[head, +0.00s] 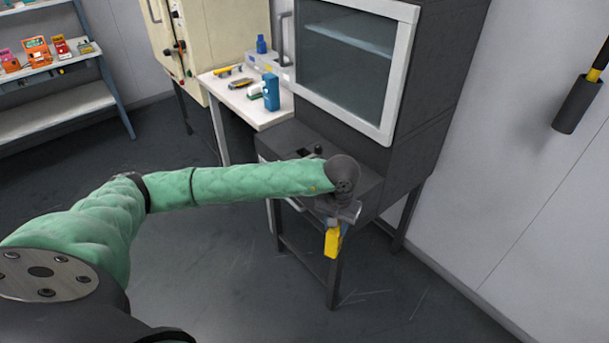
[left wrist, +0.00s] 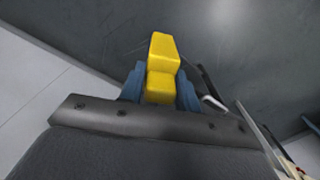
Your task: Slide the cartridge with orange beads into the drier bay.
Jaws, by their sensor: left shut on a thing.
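My left gripper (head: 338,212) hangs at the front right corner of the dark cabinet's ledge. It is shut on a yellow block-shaped thing (head: 333,243), which points down below the fingers. In the left wrist view the yellow thing (left wrist: 162,52) sits between the two blue fingers (left wrist: 160,88), with grey floor beyond it. No orange beads show on it, so I cannot tell whether it is the cartridge. A dark opening (head: 305,152) shows in the ledge behind my arm. I cannot tell whether it is the drier bay. My right gripper is not in view.
The dark cabinet (head: 440,110) has a glass door with a white frame (head: 398,75). A white table (head: 222,92) left of it holds a blue bottle (head: 271,92) and small tools. Shelves (head: 60,105) stand far left. The floor in front is clear.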

